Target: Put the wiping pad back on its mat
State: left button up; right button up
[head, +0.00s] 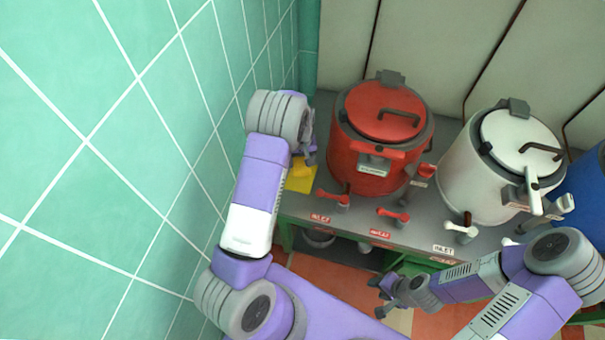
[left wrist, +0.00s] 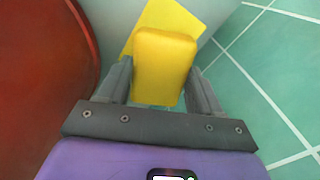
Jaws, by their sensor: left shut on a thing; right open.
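The wiping pad (left wrist: 163,72) is a yellow block between the fingers of my left gripper (left wrist: 160,92) in the left wrist view. My left gripper (head: 309,156) is shut on it, at the left end of the bench in the head view. The yellow mat (left wrist: 185,15) shows just beyond the pad, and also in the head view (head: 301,182), partly hidden by my left arm. I cannot tell whether the pad touches the mat. My right gripper (head: 384,302) is open and empty, in front of the bench.
A red kettle (head: 374,165) stands right beside the mat. A white kettle (head: 485,180) and a blue one (head: 588,195) stand further right. Red taps (head: 393,215) jut out along the bench front. A green tiled wall (head: 165,120) is close on the left.

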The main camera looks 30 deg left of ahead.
aim_at(301, 162)
pick_arm(q)
notch_tip(301, 162, down, 6)
jog(key=shift+f+b, duration=0.25)
jog(key=shift+b, duration=0.55)
jog(key=shift+f, duration=0.2)
jog(key=o, duration=1)
jog(key=shift+r, duration=0.15)
jog(key=shift+r, duration=0.3)
notch_tip(301, 162, up, 12)
jog(key=p, duration=0.3)
jog(key=shift+f, duration=0.2)
